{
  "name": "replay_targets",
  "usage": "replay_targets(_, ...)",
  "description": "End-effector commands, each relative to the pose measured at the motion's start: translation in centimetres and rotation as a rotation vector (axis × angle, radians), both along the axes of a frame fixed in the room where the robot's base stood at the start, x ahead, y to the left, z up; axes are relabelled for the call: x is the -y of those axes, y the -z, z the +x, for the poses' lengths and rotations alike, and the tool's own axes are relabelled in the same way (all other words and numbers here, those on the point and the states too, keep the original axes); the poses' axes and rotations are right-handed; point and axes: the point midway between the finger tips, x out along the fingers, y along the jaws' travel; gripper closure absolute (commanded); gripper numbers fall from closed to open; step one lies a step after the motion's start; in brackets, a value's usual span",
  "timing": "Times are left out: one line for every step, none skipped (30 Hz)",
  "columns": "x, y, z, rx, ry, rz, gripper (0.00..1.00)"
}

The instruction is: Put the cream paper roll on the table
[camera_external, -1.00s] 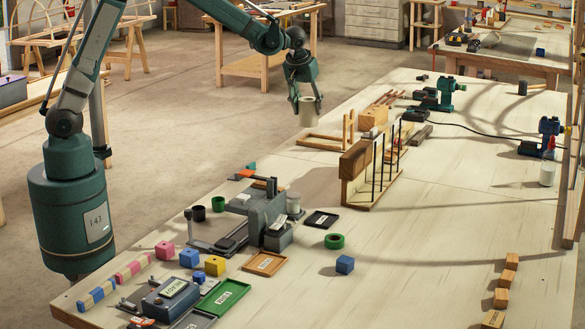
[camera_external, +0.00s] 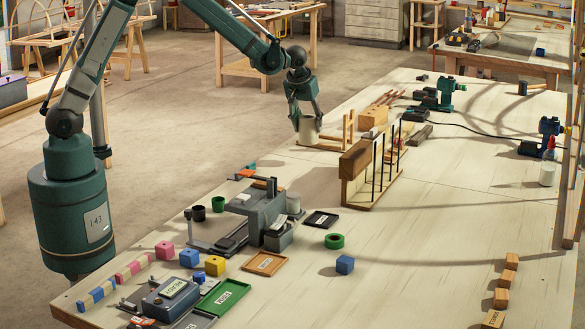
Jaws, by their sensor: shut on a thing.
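The cream paper roll (camera_external: 308,131) is held upright in my gripper (camera_external: 307,117). The gripper points down and is shut on the roll, with its fingers on either side of the roll's upper part. The roll is at the far left edge of the table (camera_external: 450,210), beside a low wooden frame. I cannot tell whether the roll's bottom touches the table or the frame.
The wooden frame (camera_external: 348,130) has an upright close to the roll's right. A wooden rack with dark rods (camera_external: 376,170) stands nearer the camera. A grey device (camera_external: 264,215) and small trays lie in front. The table's middle right is clear.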

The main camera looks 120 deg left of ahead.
Motion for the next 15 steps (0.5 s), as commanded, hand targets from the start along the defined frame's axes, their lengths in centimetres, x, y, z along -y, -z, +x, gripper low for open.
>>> replay_targets(0.0, 0.7, 0.0, 0.000, 0.000, 0.000, 0.70)
replay_targets(0.0, 1.1, 0.0, 0.000, 0.000, 0.000, 0.70)
replay_targets(0.0, 1.7, 0.0, 0.000, 0.000, 0.000, 0.70)
replay_targets(0.0, 2.1, 0.0, 0.000, 0.000, 0.000, 0.70)
replay_targets(0.0, 2.5, 0.0, 0.000, 0.000, 0.000, 0.70)
replay_targets(0.0, 3.0, 0.0, 0.000, 0.000, 0.000, 0.70)
replay_targets(0.0, 3.4, 0.0, 0.000, 0.000, 0.000, 0.70)
replay_targets(0.0, 3.7, 0.0, 0.000, 0.000, 0.000, 0.70)
replay_targets(0.0, 4.0, 0.0, 0.000, 0.000, 0.000, 0.70)
replay_targets(0.0, 4.2, 0.0, 0.000, 0.000, 0.000, 0.70)
replay_targets(0.0, 4.3, 0.0, 0.000, 0.000, 0.000, 0.70)
replay_targets(0.0, 4.5, 0.0, 0.000, 0.000, 0.000, 0.70)
replay_targets(0.0, 4.5, 0.0, 0.000, 0.000, 0.000, 0.70)
replay_targets(0.0, 4.6, 0.0, 0.000, 0.000, 0.000, 0.70)
replay_targets(0.0, 4.6, 0.0, 0.000, 0.000, 0.000, 0.70)
